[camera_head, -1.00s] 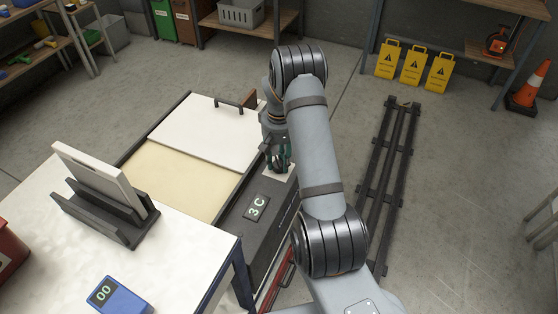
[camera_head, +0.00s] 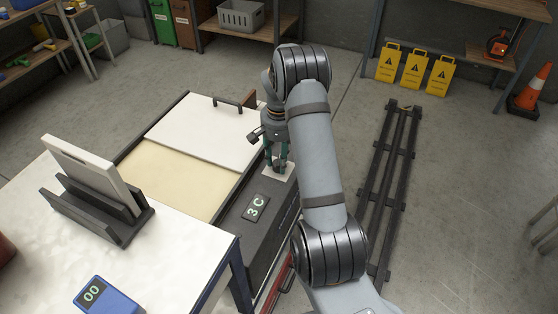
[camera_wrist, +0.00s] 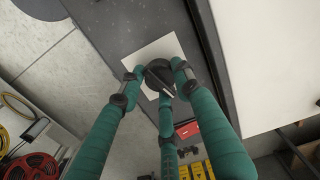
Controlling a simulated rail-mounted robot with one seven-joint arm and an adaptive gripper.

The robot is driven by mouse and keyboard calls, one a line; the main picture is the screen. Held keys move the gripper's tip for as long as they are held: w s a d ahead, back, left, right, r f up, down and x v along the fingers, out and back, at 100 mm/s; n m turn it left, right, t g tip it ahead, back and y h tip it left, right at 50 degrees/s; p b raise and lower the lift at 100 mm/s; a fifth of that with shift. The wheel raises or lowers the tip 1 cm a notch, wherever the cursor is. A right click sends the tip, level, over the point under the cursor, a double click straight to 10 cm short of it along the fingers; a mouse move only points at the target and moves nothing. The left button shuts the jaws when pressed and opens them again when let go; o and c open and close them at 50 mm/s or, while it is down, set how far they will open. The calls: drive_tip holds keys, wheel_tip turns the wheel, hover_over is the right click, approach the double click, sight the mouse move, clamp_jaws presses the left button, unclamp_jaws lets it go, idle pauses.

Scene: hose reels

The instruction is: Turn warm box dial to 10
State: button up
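The warm box (camera_head: 240,213) is a dark chest with a white lid (camera_head: 205,130) and a beige top panel. Its small display (camera_head: 255,207) reads "3C". The dial (camera_wrist: 160,75) is a dark round knob with a pale pointer line, on a white plate (camera_wrist: 160,50); the plate also shows in the head view (camera_head: 287,170). My gripper (camera_head: 277,164) points down at the dial with its green fingers. In the wrist view my gripper (camera_wrist: 159,76) has fingertips on either side of the knob, very close to it; I cannot tell whether they press on it.
A white table (camera_head: 150,250) at the front left carries a dark stand with a grey panel (camera_head: 95,177) and a blue device (camera_head: 108,296) reading "00". The lid's handle (camera_head: 235,103) rises behind my gripper. Floor rails (camera_head: 390,190) run at the right.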

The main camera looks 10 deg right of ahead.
drive_tip(key=o, duration=0.4)
wheel_tip(320, 180, up, 12)
idle(0.6)
